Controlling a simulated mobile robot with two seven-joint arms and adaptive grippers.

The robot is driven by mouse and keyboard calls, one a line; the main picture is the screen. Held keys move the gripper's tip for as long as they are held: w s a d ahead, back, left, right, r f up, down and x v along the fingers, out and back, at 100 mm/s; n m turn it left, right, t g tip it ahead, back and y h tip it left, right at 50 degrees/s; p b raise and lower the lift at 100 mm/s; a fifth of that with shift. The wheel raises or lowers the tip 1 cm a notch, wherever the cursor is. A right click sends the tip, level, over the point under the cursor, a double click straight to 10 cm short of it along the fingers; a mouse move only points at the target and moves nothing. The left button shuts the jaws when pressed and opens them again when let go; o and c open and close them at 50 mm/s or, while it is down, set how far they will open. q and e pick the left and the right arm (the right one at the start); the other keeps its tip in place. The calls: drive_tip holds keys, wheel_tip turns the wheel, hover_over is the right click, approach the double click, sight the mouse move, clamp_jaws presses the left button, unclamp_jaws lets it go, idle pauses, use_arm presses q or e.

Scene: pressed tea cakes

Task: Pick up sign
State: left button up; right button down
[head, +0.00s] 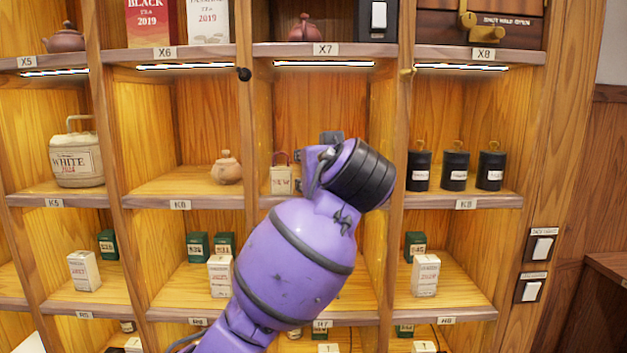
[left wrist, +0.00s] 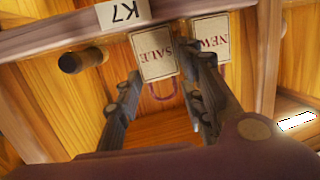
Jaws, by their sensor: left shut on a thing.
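My left gripper (left wrist: 163,66) is shut on the SALE sign (left wrist: 152,52), with a finger at either side of it in the left wrist view. The sign is a small cream card with a thin handle loop. The NEW sign (left wrist: 210,38) stands close beside it, just past one finger. In the head view the NEW sign (head: 281,180) has a reddish handle and stands in the K7 compartment, left of my left gripper (head: 320,150). My left wrist hides the SALE sign there. My right gripper is not in view.
A clay teapot (head: 227,168) stands in the compartment to the left. Black canisters (head: 455,170) stand to the right. Upright dividers and the shelf edge with the K7 label (left wrist: 123,13) frame the compartment closely. Boxes (head: 220,275) stand on the shelf below.

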use_arm(q)
drive_tip(key=shift+r, duration=0.1)
drive_tip(key=shift+r, duration=0.35)
wheel_tip(320, 180, up, 2)
drive_tip(key=shift+r, duration=0.2)
drive_tip(key=s+r, duration=0.9)
drive_tip(key=s, duration=0.5)
drive_tip(key=shift+r, duration=0.35)
